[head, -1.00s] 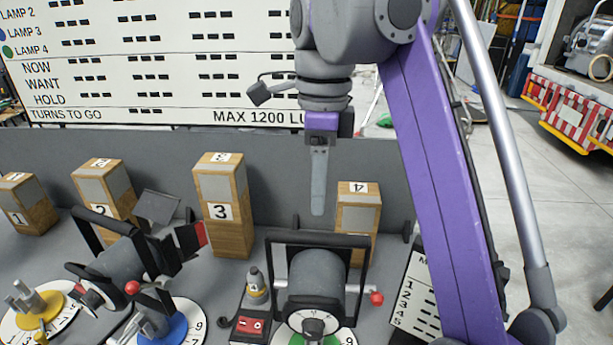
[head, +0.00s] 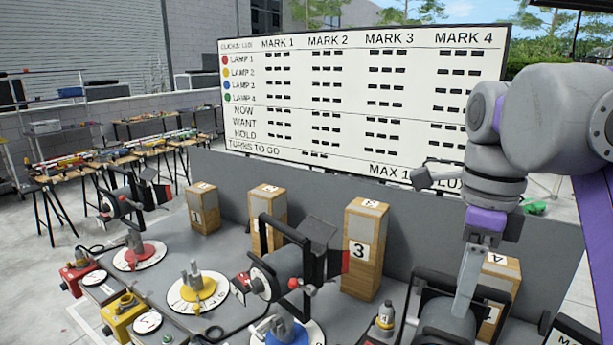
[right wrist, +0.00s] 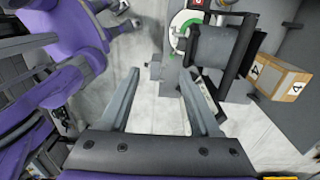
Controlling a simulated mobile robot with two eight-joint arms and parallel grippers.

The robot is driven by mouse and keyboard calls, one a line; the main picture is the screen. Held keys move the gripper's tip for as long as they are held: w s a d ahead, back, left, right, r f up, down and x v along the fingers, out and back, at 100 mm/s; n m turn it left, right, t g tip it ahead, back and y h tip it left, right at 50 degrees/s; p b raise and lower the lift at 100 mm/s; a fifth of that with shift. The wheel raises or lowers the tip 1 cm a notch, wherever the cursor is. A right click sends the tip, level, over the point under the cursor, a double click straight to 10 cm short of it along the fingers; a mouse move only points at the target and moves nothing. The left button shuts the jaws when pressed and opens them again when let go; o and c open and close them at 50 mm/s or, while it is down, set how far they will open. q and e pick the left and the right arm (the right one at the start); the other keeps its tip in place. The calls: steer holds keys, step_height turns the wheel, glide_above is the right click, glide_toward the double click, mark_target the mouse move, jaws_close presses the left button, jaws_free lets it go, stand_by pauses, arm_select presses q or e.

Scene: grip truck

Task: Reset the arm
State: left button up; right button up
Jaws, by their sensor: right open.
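My right arm, purple and grey, comes in from the right in the head view. Its gripper (head: 467,285) points down above the right end of the grey table (head: 225,243), in front of a black-framed lamp (head: 446,325) and block 4 (head: 499,268). In the right wrist view the two fingers (right wrist: 157,105) stand wide apart with nothing between them. That view also shows the lamp (right wrist: 216,55) on its green dial (right wrist: 184,25) beyond the fingers, and block 4 (right wrist: 282,80) to the right. My left gripper is not in view.
More lamps (head: 272,275) stand on the table, with red (head: 140,255), yellow (head: 198,290) and blue (head: 280,333) dials. Blocks 1 (head: 203,208), 2 (head: 266,215) and 3 (head: 362,250) line the back panel. A large white board (head: 365,100) stands behind.

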step_height(320, 180, down, 14)
steer(key=w+a+n+t, duration=0.1)
steer(key=a+n+t, duration=0.15)
steer(key=n, duration=0.85)
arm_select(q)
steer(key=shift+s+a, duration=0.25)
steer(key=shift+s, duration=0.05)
arm_select(e)
steer(key=s+f+n+t, duration=0.1)
steer(key=s+f+n, duration=0.2)
steer(key=f, duration=0.5)
steer(key=s+a+f+n+t, duration=0.1)
steer(key=s+f+n, duration=0.2)
steer(key=f+n, duration=0.3)
steer(key=s+f+n+t, duration=0.1)
steer(key=s+f+n, duration=0.3)
steer(key=f, duration=0.6)
steer(key=shift+a+f, duration=0.15)
steer(key=shift+f, duration=0.15)
steer(key=shift+w+t, duration=0.1)
steer(key=shift+t, duration=0.15)
